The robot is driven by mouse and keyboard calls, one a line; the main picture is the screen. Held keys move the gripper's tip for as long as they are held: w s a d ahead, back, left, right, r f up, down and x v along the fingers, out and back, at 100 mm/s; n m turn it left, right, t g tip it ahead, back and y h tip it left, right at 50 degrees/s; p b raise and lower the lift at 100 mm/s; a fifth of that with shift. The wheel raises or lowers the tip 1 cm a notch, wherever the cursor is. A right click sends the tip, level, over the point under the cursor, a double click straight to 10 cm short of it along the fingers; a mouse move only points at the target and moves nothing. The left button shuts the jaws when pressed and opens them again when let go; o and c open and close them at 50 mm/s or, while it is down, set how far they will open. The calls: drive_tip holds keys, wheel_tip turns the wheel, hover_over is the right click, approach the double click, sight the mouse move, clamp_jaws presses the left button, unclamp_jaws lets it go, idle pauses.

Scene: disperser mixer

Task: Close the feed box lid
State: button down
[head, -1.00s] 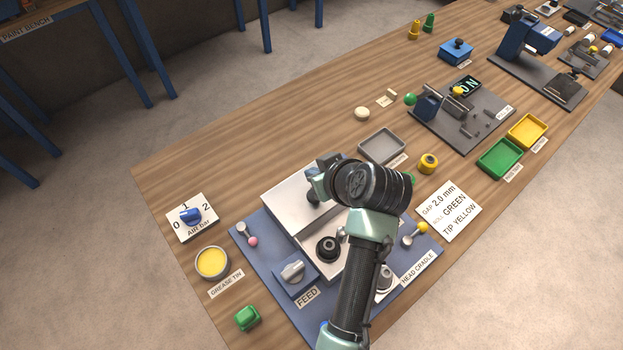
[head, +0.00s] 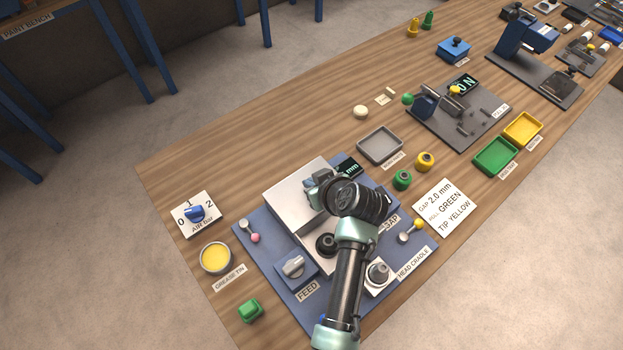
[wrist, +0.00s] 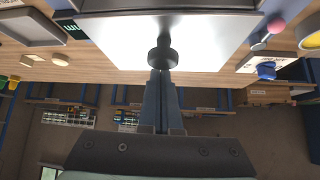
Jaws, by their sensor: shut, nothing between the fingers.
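The feed box appears to be the silver-white box (head: 291,205) on the blue base plate, partly hidden by my arm in the head view. In the wrist view its pale panel (wrist: 110,35) fills the top middle, with a black knob (wrist: 162,55) on it. I cannot tell how far the lid is open. My gripper (wrist: 160,74) is shut and empty, its fingertips at the knob, touching or very close. In the head view my gripper (head: 314,196) is over the box, its tips mostly hidden.
On the blue plate (head: 262,247) are a FEED dial (head: 292,266), a pink-tipped lever (head: 252,235), a yellow-tipped lever (head: 412,231) and a head cradle (head: 377,274). A grease tin (head: 215,259) and air dial (head: 194,213) stand left.

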drive_tip(key=s+d+p, duration=0.1)
drive_tip(key=s+d, duration=0.6)
drive_tip(key=s, duration=0.3)
drive_tip(key=shift+s+d+p, duration=0.15)
drive_tip(key=shift+d+p, duration=0.05)
drive_tip(key=shift+p, duration=0.1)
drive_tip(key=shift+f, duration=0.2)
drive_tip(key=shift+s+d, duration=0.1)
drive_tip(key=shift+s, duration=0.05)
drive_tip(key=b+v, duration=0.1)
drive_tip(key=v, duration=1.2)
drive_tip(key=shift+b, duration=0.35)
drive_tip(key=shift+w+r, duration=0.15)
drive_tip(key=shift+w, duration=0.1)
